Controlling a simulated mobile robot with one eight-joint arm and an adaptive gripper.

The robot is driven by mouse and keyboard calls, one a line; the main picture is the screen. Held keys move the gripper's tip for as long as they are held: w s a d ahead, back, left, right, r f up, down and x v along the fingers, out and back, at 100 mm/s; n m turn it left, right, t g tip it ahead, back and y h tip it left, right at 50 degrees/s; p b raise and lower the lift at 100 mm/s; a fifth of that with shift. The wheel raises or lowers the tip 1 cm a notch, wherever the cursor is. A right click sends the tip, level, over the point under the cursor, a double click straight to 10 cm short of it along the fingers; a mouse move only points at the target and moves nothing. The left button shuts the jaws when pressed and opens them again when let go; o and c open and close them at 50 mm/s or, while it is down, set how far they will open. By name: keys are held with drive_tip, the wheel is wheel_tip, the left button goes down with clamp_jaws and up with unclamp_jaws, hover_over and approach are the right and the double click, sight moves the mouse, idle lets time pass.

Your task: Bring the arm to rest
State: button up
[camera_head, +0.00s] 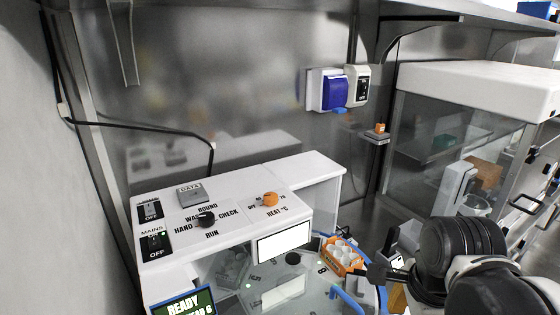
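My arm, black with a white section, shows at the lower right edge, above the work surface. A dark part that looks like my gripper (377,272) reaches left from it, close to the orange rack in the picture. Its fingers are small and partly covered by the arm, so I cannot tell whether they are open or shut, or whether they hold anything.
A white control console (228,222) with knobs and switches stands left of centre. An orange rack (341,254) with white-topped vials sits on the surface beside blue tubing. A glass-sided cabinet (455,130) stands at the right. A blue-covered socket (332,91) is on the wall.

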wheel_tip(320, 180, down, 5)
drive_tip(key=w+a+n+t+b, duration=0.1)
drive_tip(key=a+n+t+b, duration=0.2)
drive_tip(key=n, duration=1.5)
drive_tip(key=t+b, duration=0.1)
drive_tip(key=b, duration=0.2)
drive_tip(key=shift+w+n+t, duration=0.3)
drive_tip(key=shift+w+n, duration=0.05)
drive_tip(key=shift+n, duration=0.05)
